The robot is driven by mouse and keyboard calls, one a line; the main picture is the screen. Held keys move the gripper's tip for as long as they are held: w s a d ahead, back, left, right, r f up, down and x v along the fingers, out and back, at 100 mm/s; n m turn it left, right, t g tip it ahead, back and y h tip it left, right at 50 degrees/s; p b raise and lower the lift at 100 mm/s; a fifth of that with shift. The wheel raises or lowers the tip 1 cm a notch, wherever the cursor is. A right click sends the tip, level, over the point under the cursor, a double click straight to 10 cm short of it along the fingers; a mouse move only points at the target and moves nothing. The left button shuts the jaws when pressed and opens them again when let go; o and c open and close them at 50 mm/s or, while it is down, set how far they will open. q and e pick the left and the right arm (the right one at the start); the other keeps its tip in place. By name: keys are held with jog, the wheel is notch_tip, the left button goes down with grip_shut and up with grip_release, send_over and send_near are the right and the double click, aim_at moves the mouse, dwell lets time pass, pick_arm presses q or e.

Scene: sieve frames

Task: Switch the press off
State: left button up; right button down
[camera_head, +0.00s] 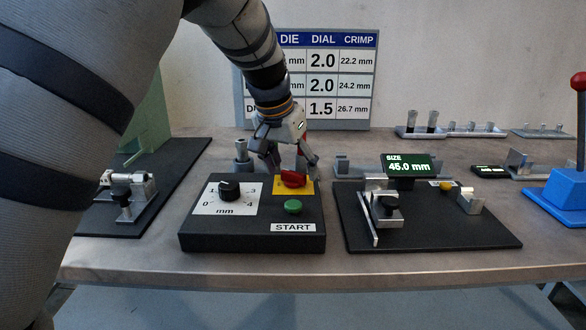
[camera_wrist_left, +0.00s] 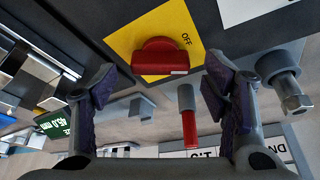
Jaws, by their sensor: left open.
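The press control box (camera_head: 250,238) is black and sits near the table's front edge. On its right side a red switch (camera_head: 294,179) sits on a yellow plate (camera_head: 279,188). My left gripper (camera_head: 290,163) is open just behind and above the switch, pointing down. In the left wrist view the red switch (camera_wrist_left: 160,66) lies ahead, between the lines of my open fingers, beside the word OFF on the yellow plate (camera_wrist_left: 186,22). The fingers look apart from it. My right gripper is not in view.
The box also has a black dial (camera_head: 229,190) and a green START button (camera_head: 293,207). A gauge with a green display (camera_head: 408,165) stands on a black plate (camera_head: 460,236) to the right. A clamp fixture (camera_head: 128,193) is left. A blue lever press (camera_head: 556,205) is far right.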

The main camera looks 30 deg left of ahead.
pick_arm(q)
jog(key=shift+w+f, duration=0.25)
jog(key=shift+f, duration=0.25)
jog(key=c, duration=1.2)
jog(key=shift+o, duration=0.2)
jog(key=shift+d+n+y, duration=0.1)
jog(key=shift+n+y, duration=0.45)
jog(key=shift+n, duration=0.9)
jog(key=shift+n+y, duration=0.55)
jog(key=shift+n, duration=0.9)
jog(key=shift+g, duration=0.3)
jog(key=o, duration=1.2)
jog(key=shift+c, duration=0.2)
